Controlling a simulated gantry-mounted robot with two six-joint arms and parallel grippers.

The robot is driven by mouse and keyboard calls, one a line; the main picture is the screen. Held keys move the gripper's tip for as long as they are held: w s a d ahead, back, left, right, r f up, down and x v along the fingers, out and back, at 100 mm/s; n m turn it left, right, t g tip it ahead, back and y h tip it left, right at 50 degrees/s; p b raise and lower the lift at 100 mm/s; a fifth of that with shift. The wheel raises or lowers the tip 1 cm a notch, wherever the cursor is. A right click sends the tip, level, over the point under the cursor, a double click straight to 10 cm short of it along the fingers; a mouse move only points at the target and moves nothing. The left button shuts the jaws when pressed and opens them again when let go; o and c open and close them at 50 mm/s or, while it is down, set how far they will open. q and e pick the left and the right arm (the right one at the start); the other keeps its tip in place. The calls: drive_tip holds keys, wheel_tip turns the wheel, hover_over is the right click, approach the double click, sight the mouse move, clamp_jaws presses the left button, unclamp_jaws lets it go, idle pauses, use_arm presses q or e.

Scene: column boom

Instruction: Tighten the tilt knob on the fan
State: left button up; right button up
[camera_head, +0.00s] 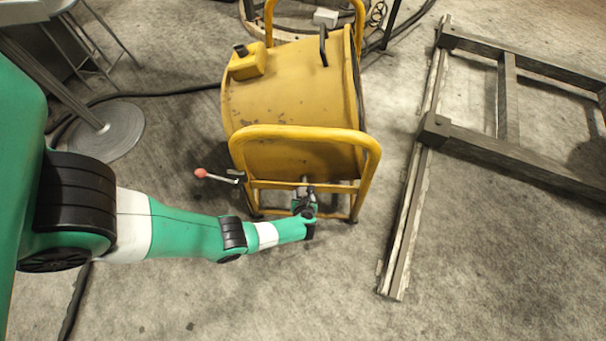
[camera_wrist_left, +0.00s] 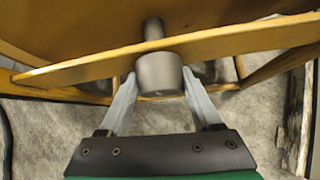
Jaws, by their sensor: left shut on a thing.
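The fan (camera_head: 285,95) is a yellow drum in a yellow tube frame, standing on the concrete floor. Its tilt knob (camera_wrist_left: 158,74) is a grey cylinder on a shaft at the fan's near side, beside a yellow frame bar. My left gripper (camera_head: 305,193) reaches the fan's near lower side. In the left wrist view, its two fingers (camera_wrist_left: 160,86) stand on either side of the knob, shut on it. In the head view my gripper largely hides the knob. My right gripper is not in view.
A lever with a red ball end (camera_head: 201,173) sticks out left of the gripper. A dark timber frame (camera_head: 480,145) lies at the right. A round metal base (camera_head: 108,132) and a black cable (camera_head: 150,94) are at the left. The floor in front is clear.

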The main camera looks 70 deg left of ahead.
use_arm(q)
drive_tip(key=shift+f+g, duration=0.1)
drive_tip(key=shift+g, duration=0.3)
drive_tip(key=o, duration=1.3)
drive_tip(key=shift+o, duration=0.2)
drive_tip(key=p+v, duration=0.7)
drive_tip(key=v, duration=0.4)
drive_tip(key=shift+d, duration=0.35)
